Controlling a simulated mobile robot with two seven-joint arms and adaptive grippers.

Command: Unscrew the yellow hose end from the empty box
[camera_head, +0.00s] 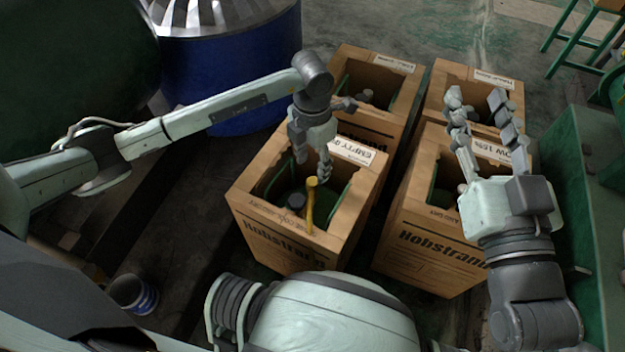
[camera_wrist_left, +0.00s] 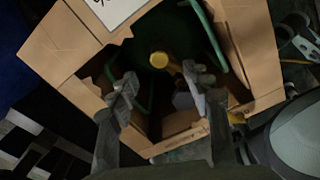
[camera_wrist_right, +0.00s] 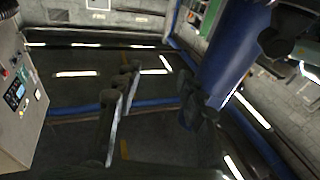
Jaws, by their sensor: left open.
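The empty box (camera_head: 262,222) is the open cardboard box at the front left of the group, with an "EMPTY" label on its back flap. The yellow hose end (camera_head: 311,200) stands upright inside it, beside a dark round part. In the left wrist view the yellow hose end (camera_wrist_left: 160,60) lies beyond the fingertips, roughly between them. My left gripper (camera_head: 313,168) is open and points down over the box, just above the hose end, apparently not gripping it. My right gripper (camera_head: 478,112) is open and empty, raised above the box at the front right.
Several other cardboard boxes stand close by: the front right box (camera_head: 420,232), the back left box (camera_head: 402,88) and the back right box (camera_head: 508,90). A blue drum (camera_head: 232,80) stands behind on the left. A green bench (camera_head: 590,190) is at the right.

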